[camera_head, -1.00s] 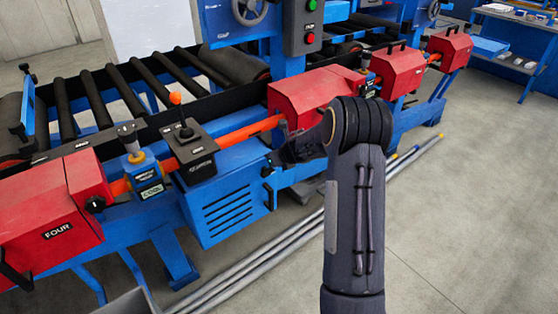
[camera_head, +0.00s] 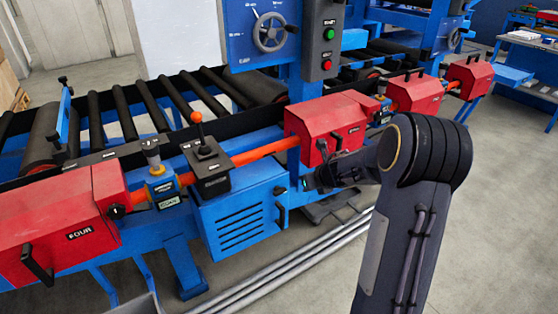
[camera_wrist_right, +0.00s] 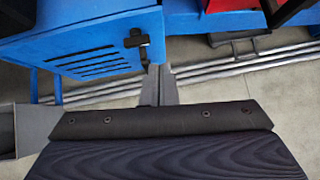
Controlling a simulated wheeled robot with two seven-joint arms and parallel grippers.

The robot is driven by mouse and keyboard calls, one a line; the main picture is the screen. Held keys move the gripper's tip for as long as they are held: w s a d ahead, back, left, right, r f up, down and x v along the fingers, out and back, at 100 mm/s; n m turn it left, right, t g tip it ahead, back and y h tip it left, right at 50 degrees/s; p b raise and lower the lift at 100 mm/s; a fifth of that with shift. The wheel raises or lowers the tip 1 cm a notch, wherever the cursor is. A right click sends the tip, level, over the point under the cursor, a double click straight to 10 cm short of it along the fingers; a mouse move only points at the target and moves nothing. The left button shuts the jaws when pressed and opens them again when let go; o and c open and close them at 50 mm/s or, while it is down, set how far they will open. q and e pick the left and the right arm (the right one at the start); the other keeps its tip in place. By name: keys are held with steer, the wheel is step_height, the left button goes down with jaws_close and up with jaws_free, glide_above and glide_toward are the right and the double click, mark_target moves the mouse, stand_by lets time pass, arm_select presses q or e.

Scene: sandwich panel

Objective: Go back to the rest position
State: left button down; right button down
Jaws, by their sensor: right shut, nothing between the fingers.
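My right arm reaches in from the bottom right in the head view. Its forearm points away toward the machine, and the right gripper (camera_head: 312,181) is dark and partly hidden by the wrist. In the right wrist view the two grey fingers (camera_wrist_right: 160,84) are together, with nothing between them. They are in front of the blue cabinet (camera_wrist_right: 85,45) with slots and a black latch; I cannot tell the exact gap. My left gripper is in neither view.
The blue roller machine (camera_head: 240,215) spans the view, with red covers (camera_head: 330,120), a black joystick box (camera_head: 208,165) and a control panel (camera_head: 325,45). Grey pipes (camera_head: 280,280) lie on the floor along its front. Open floor (camera_head: 500,220) is at the right; a workbench (camera_head: 525,85) stands beyond.

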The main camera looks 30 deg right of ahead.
steer(key=s+a+r+m+h+p, duration=0.25)
steer(key=s+r+m, duration=0.25)
steer(key=r+m, duration=0.45)
steer(key=s+a+r+m+h+p, duration=0.1)
steer(key=s+r+m+p, duration=0.3)
steer(key=s+r+m, duration=0.5)
steer(key=s+a+m+g+y+p, duration=0.1)
steer(key=s+a+m+y+p, duration=0.1)
steer(key=s+a+m+y, duration=0.2)
steer(key=s+a+r+m+g+y+p, duration=0.1)
steer(key=s+a+m+y, duration=0.3)
steer(key=s+a+m, duration=0.7)
steer(key=a+m+g+p, duration=0.1)
steer(key=a+m, duration=0.2)
steer(key=a, duration=0.3)
steer(key=shift+s, duration=0.25)
